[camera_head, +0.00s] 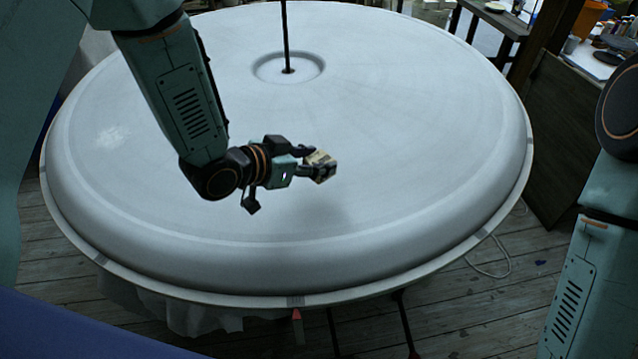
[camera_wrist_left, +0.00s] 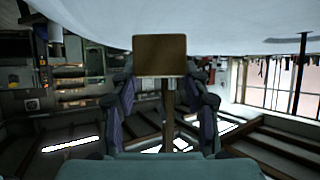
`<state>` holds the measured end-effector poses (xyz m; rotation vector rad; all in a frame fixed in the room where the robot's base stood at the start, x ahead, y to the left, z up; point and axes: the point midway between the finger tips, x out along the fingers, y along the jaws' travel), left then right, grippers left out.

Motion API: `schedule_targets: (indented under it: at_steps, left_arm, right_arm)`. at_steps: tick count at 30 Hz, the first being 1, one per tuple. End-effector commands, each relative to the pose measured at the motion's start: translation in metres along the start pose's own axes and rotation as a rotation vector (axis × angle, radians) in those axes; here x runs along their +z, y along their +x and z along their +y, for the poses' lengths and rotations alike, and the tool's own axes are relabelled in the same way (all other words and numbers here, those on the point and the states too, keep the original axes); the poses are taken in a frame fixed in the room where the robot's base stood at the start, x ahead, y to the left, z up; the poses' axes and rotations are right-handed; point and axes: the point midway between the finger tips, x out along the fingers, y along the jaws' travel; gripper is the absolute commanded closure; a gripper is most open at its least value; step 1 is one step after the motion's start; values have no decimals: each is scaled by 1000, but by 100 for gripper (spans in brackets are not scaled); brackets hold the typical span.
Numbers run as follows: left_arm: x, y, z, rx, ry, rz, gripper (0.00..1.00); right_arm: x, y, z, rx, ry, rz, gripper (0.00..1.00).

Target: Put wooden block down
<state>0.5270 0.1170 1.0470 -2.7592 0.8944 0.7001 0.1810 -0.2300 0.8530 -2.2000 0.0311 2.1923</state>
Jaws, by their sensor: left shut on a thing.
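A small pale wooden block (camera_head: 319,158) is held between the fingers of my left gripper (camera_head: 320,167), over the large round white plaster table (camera_head: 420,130). In the left wrist view the block (camera_wrist_left: 160,55) shows as a brown square face between the two fingertips, and the left gripper (camera_wrist_left: 165,85) is shut on it. The white surface (camera_wrist_left: 230,25) is at the top of that view. The head view does not clearly show the gap between block and table. My right arm shows at the right edge, but its gripper is out of view.
A dark upright rod (camera_head: 285,38) stands in a shallow round recess near the table's middle. The table top around the block is bare. A bench with pots and dishes (camera_head: 608,57) stands at the far right. A white cable (camera_head: 490,262) lies on the wooden floor.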

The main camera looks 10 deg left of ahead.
Motion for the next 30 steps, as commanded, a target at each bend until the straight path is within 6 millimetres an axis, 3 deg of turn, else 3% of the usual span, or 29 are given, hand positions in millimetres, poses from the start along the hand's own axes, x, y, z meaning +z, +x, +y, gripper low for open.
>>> schedule_targets:
  at_steps: [15, 26, 27, 30]
  left_arm:
    - [53, 31, -2, 0, 0, 1, 85]
    - [56, 35, -1, 0, 1, 2, 85]
    - [56, 36, -1, 0, 1, 2, 53]
    - [56, 35, -1, 0, 1, 1, 44]
  right_arm:
    - [0, 1, 0, 0, 0, 1, 100]
    - [0, 2, 0, 0, 0, 1, 100]
    - [0, 2, 0, 0, 0, 1, 100]
    - [0, 2, 0, 0, 0, 1, 100]
